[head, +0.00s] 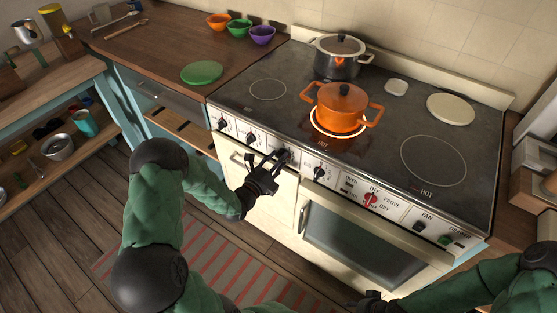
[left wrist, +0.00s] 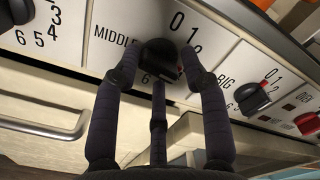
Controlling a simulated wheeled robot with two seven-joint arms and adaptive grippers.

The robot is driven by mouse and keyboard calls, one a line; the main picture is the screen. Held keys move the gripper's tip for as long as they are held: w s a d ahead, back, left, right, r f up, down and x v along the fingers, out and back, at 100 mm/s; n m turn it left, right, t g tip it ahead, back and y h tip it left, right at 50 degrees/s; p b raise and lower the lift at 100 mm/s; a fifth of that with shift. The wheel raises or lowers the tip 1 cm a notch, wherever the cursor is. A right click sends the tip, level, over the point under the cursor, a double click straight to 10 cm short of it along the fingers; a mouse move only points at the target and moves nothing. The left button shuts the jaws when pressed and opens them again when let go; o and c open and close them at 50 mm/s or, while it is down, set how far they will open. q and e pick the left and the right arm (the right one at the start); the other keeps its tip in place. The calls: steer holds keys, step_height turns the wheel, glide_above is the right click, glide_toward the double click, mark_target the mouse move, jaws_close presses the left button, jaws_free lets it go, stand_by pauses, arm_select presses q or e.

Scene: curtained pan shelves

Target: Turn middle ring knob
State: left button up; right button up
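The black middle ring knob (left wrist: 160,54) sits on the white panel beside the word MIDDLE in the left wrist view. A small reddish mark shows at its lower right edge. My left gripper (head: 275,157) is at this knob on the stove front. Its fingers stand on both sides of the knob in the left wrist view, with the fingertips close against it; a third finger is below. Part of the dial numbers is hidden. An orange pot (head: 340,109) stands on a glowing ring. My right gripper (head: 372,299) is at the bottom edge, its fingers unclear.
The big ring knob (left wrist: 252,97) is to the right of the middle one. A red oven knob (head: 370,199) is farther right. A steel pot (head: 338,58) stands at the back of the stove (head: 250,107). The oven handle (head: 304,218) projects below the panel.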

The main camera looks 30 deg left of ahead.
arm_select(q)
steer(key=shift+s+a, duration=0.15)
steer(key=shift+s, duration=0.7)
steer(key=s+b, duration=0.1)
steer(key=s, duration=0.5)
steer(key=shift+a, duration=0.25)
